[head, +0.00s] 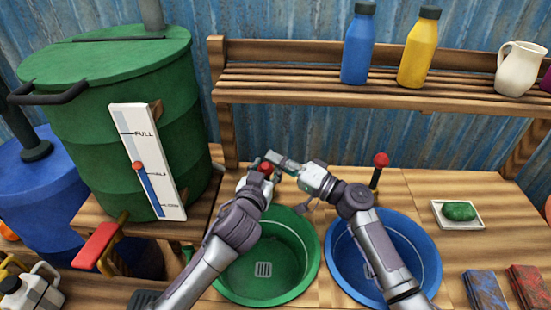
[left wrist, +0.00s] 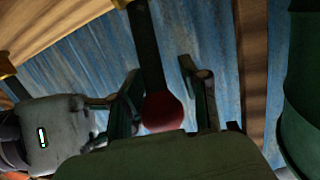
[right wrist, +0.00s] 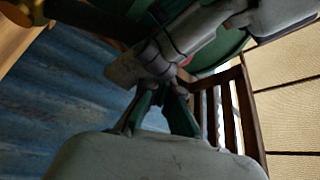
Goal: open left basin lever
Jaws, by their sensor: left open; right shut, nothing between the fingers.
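The left basin lever has a red ball knob (head: 265,167) behind the green basin (head: 312,240). In the left wrist view the knob (left wrist: 163,112) and its dark stem sit between the two fingers of my left gripper (left wrist: 167,98). This gripper is open around the knob; contact cannot be told. In the head view my left gripper (head: 264,174) partly hides the lever. My right gripper (head: 272,158) is shut and empty, close beside the knob and the left gripper. Its closed fingers (right wrist: 163,95) show in the right wrist view, with the left arm beyond.
A second red-knobbed lever (head: 381,160) stands upright behind the blue basin (head: 434,250). A shelf (head: 290,85) with bottles and a jug (head: 520,68) is above. A green barrel (head: 90,110) with a gauge is at left. A soap dish (head: 443,221) lies right.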

